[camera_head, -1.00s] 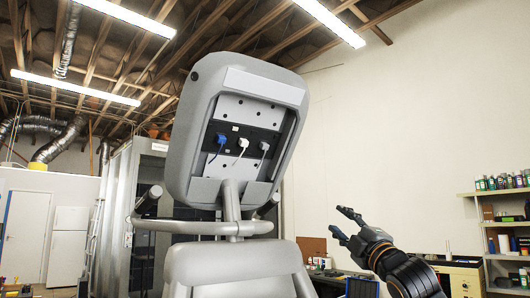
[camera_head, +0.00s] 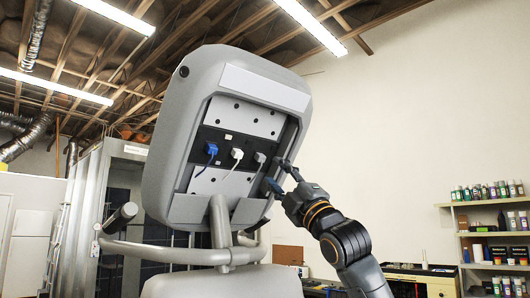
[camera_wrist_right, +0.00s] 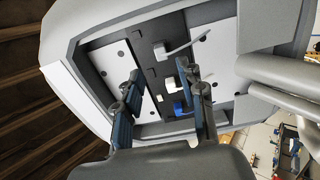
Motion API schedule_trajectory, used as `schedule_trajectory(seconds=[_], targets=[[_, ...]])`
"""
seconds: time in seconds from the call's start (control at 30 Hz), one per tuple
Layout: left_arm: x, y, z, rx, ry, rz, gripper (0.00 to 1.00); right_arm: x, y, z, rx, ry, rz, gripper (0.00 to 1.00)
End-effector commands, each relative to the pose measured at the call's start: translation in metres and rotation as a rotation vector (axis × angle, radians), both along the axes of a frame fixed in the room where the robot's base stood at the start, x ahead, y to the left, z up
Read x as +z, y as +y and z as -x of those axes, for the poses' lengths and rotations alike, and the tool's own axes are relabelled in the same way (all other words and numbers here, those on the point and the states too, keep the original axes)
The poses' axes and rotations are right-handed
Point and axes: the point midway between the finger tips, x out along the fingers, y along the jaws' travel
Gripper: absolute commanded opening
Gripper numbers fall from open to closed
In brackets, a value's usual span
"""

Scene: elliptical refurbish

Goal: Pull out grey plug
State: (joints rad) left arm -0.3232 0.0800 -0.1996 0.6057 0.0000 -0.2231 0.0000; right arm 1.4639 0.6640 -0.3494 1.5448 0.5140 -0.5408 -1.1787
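The grey plug (camera_head: 260,157) sits in the dark socket strip on the back of the tilted grey console (camera_head: 170,130), rightmost of three plugs. The white plug (camera_head: 237,154) and blue plug (camera_head: 211,149) are to its left. In the right wrist view the grey plug (camera_wrist_right: 160,49) shows with its cable, beyond the fingertips. My right gripper (camera_head: 279,174) is open and empty, at the right edge of the console's recess, just right of the grey plug. Its spread fingers also show in the right wrist view (camera_wrist_right: 160,71). My left gripper is not in view.
The console's raised rim surrounds the recess close to my right gripper. A grey handrail (camera_head: 170,252) runs below the console. Shelves with bottles (camera_head: 487,192) stand at the far right.

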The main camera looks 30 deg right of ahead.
Motion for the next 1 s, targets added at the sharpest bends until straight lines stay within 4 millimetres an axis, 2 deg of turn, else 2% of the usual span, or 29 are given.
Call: schedule_trajectory(seconds=[0.03, 0.1, 0.33, 0.47, 0.73, 0.93, 1.0], targets=[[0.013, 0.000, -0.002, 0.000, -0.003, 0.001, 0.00, 0.013, 0.002, -0.009, 0.003, 0.002, -0.003, 0.40], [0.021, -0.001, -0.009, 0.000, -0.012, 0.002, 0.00, 0.022, 0.003, -0.019, 0.002, 0.002, -0.002, 0.40], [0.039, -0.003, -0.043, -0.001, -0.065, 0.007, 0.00, 0.037, 0.007, -0.042, 0.001, 0.001, -0.001, 0.40], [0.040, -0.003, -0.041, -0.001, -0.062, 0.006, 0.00, 0.039, 0.008, -0.046, 0.000, 0.000, 0.000, 0.40], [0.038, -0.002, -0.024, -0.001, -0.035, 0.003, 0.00, 0.038, 0.008, -0.047, 0.000, 0.000, 0.000, 0.40], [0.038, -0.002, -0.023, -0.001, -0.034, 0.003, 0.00, 0.038, 0.008, -0.047, 0.000, 0.000, 0.000, 0.00], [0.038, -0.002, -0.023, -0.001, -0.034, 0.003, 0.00, 0.038, 0.008, -0.047, 0.000, 0.000, 0.000, 0.00]])
